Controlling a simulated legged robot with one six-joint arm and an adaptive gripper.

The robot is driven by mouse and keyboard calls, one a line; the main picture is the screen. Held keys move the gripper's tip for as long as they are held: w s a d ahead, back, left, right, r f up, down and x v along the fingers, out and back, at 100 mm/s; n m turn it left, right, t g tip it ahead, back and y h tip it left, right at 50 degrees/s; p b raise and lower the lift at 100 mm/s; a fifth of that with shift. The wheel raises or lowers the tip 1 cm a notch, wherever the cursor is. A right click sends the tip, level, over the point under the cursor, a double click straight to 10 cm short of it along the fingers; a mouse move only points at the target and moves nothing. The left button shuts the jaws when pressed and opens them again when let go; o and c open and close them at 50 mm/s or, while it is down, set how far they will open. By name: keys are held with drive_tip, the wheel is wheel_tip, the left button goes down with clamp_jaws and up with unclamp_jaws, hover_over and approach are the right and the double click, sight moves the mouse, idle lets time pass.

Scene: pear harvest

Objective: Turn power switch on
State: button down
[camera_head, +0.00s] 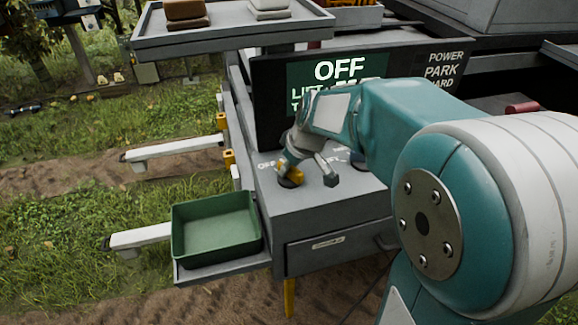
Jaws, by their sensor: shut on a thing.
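A green bin (216,252) sits on a shelf left of the control box. A drawer (328,245) is in the box front. A grey tray (232,38) with blocks overhangs the upper left. A red cylinder (522,108) lies at right.

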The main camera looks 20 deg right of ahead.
drive_tip(key=shift+m, duration=0.3)
drive_tip(key=m+h, duration=0.2)
drive_tip(key=m, duration=0.3)
drive_tip(key=m+h, duration=0.1)
drive_tip(key=m, duration=0.2)
drive_tip(key=m+h, duration=0.1)
drive_tip(key=m, duration=0.2)
drive_tip(key=shift+d+f, duration=0.1)
drive_tip(key=shift+d, duration=0.05)
drive_tip(key=shift+m, duration=0.3)
idle(0.3)
drive_tip(key=c, duration=0.5)
unclamp_jaws()
drive_tip(key=v, duration=1.2)
drive_tip(key=shift+w+a, duration=0.1)
drive_tip(key=shift+a, duration=0.3)
